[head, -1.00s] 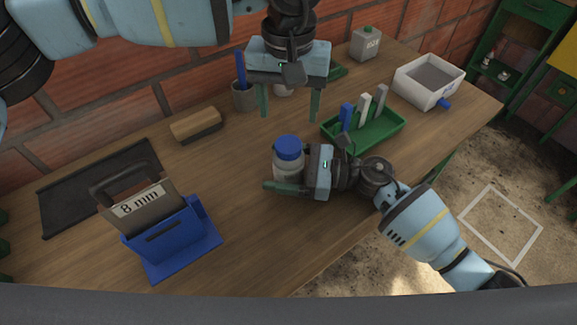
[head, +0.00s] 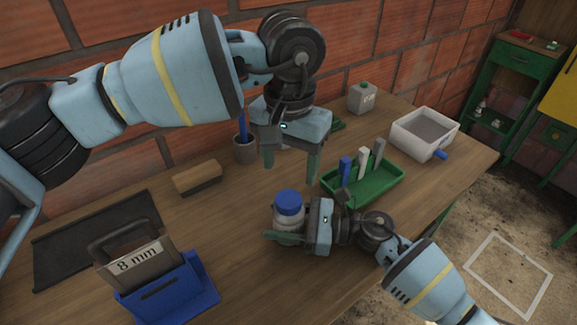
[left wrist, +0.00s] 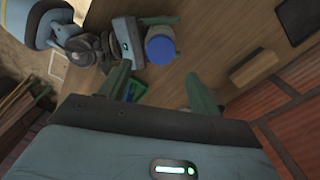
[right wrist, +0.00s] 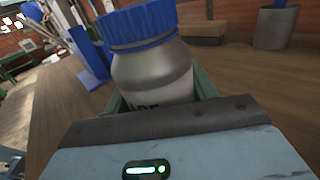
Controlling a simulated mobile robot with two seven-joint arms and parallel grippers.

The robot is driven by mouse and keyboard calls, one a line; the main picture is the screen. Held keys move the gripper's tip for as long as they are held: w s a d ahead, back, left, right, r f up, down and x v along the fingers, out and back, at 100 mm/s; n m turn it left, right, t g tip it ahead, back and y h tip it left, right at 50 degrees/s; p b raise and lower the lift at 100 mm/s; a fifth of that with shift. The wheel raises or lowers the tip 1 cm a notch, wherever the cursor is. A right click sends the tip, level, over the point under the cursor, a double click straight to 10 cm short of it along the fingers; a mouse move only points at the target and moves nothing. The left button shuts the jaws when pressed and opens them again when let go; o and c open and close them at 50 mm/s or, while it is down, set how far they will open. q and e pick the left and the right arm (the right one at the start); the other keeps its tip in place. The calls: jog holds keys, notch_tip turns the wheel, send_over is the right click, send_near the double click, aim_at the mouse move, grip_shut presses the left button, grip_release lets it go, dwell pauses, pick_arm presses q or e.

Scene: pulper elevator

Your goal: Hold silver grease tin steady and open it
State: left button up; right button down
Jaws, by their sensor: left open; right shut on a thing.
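The silver grease tin (head: 285,221) is a silvery jar with a blue lid (head: 289,202), upright over the bench in the head view. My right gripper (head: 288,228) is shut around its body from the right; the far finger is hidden. In the right wrist view the tin (right wrist: 150,75) stands between the fingers, lid on and clear of them. My left gripper (head: 291,168) is open and empty, fingers pointing down, above and apart from the tin. In the left wrist view the lid (left wrist: 161,46) lies beyond the gap between the fingertips.
A green tray (head: 380,190) with upright pieces is right of the tin. A cup (head: 245,152) and brown block (head: 197,178) stand behind left. A blue stand with an 8 mm plate (head: 138,262) is front left; a white bin (head: 405,140) is far right.

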aim_at(289, 199)
pick_arm(q)
jog(key=shift+m, duration=0.3)
jog(key=shift+f, duration=4)
jog(key=shift+c, duration=0.2)
